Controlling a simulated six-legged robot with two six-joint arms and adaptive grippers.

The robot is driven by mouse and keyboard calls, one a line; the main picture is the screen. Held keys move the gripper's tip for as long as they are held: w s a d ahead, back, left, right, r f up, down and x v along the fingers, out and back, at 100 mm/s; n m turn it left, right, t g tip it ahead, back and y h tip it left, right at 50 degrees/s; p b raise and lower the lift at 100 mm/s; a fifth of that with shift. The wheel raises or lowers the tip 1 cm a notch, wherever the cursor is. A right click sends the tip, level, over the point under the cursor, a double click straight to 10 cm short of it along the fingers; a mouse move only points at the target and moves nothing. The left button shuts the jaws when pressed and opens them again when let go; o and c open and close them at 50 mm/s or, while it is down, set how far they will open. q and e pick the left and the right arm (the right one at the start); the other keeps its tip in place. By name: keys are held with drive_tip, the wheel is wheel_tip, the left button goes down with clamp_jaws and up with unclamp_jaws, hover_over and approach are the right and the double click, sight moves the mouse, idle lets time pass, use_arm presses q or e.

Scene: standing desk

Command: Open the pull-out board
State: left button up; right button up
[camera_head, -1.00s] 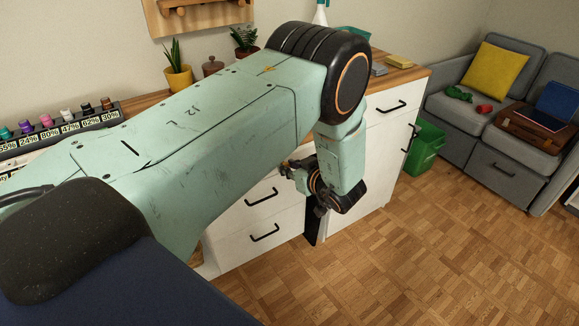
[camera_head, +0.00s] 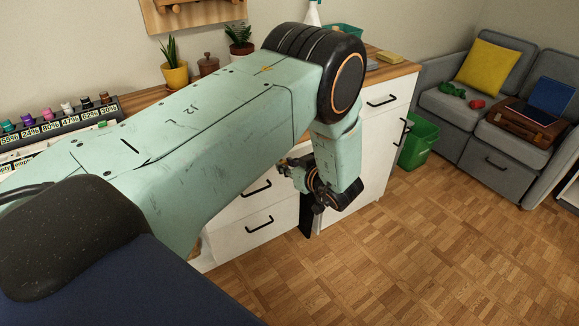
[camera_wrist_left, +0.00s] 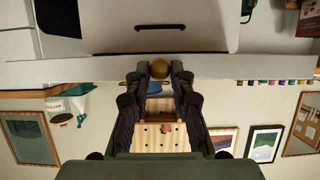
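The pull-out board (camera_wrist_left: 240,68) shows in the left wrist view as a long white strip below the drawer fronts, in an upside-down picture. Its round brass knob (camera_wrist_left: 159,69) sits between my left fingertips. My left gripper (camera_wrist_left: 160,73) has its fingers drawn in close on both sides of the knob, and looks shut on it. In the head view my left gripper (camera_head: 286,167) points at the desk front, and my arm hides the board and knob. How far the board stands out is hard to tell. My right gripper is not in view.
The white desk (camera_head: 360,155) has drawers with black handles (camera_head: 257,188). Plants and a row of small bottles stand on its top. A green bin (camera_head: 419,143) stands right of the desk, before a grey sofa (camera_head: 485,125). The wooden floor (camera_head: 420,250) in front is clear.

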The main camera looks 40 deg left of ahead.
use_arm(q)
drive_tip(key=o, duration=0.4)
drive_tip(key=shift+o, duration=0.2)
drive_tip(key=v, duration=0.7)
drive_tip(key=shift+d, duration=0.2)
drive_tip(key=shift+s+r, duration=0.1)
drive_tip(key=shift+r, duration=0.05)
